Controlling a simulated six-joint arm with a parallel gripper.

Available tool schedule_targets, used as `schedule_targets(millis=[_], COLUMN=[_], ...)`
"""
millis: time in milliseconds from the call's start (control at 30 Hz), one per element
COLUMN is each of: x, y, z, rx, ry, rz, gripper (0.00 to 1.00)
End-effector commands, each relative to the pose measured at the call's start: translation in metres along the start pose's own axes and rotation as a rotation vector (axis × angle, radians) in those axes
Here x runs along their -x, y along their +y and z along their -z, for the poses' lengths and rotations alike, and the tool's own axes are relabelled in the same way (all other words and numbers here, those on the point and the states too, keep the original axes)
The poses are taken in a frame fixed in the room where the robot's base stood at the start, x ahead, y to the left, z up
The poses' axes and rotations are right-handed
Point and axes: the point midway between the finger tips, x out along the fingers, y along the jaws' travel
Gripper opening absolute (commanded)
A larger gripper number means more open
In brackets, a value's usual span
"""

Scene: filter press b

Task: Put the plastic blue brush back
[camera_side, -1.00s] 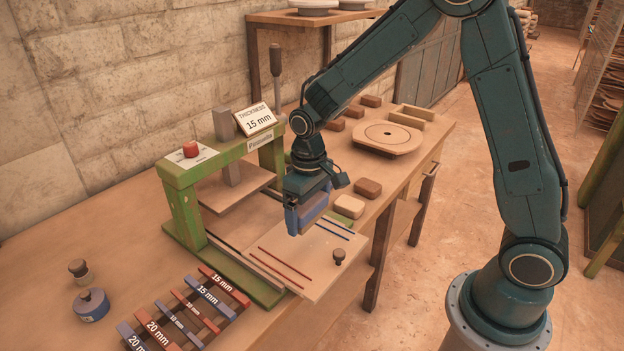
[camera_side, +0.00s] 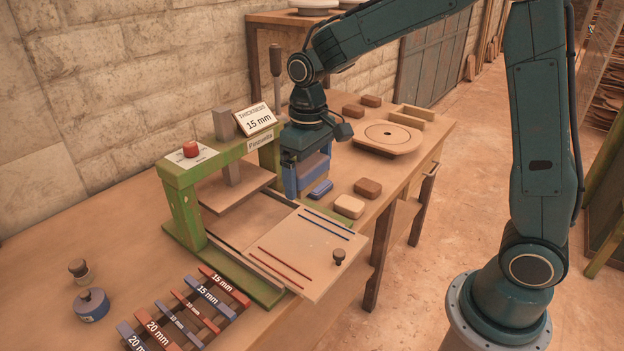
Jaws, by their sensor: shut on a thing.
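My gripper (camera_side: 308,160) is shut on the blue brush (camera_side: 292,179), just right of the press's right-hand post. The brush hangs below the jaws, close to the table top. The jaws hide part of it, and I cannot tell whether its underside touches the table.
The green press (camera_side: 183,215) stands to the left, its sliding board (camera_side: 300,262) pulled out toward the front with a dark knob (camera_side: 339,256) on it. Cream (camera_side: 349,206) and brown (camera_side: 368,187) blocks lie to the right. A round wooden plate (camera_side: 388,138) lies farther back.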

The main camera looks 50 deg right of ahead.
Motion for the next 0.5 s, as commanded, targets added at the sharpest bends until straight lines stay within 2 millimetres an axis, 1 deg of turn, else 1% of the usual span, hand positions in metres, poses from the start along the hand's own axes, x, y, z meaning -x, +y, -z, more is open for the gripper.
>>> schedule_targets(millis=[33,233,500], x=[0.009,0.038,0.042], y=[0.000,0.000,0.022], z=[0.001,0.000,0.026], rx=[0.000,0.000,-0.146], ry=[0.005,0.004,0.000], rz=[0.000,0.000,0.000], gripper=[0.69,0.69,0.69])
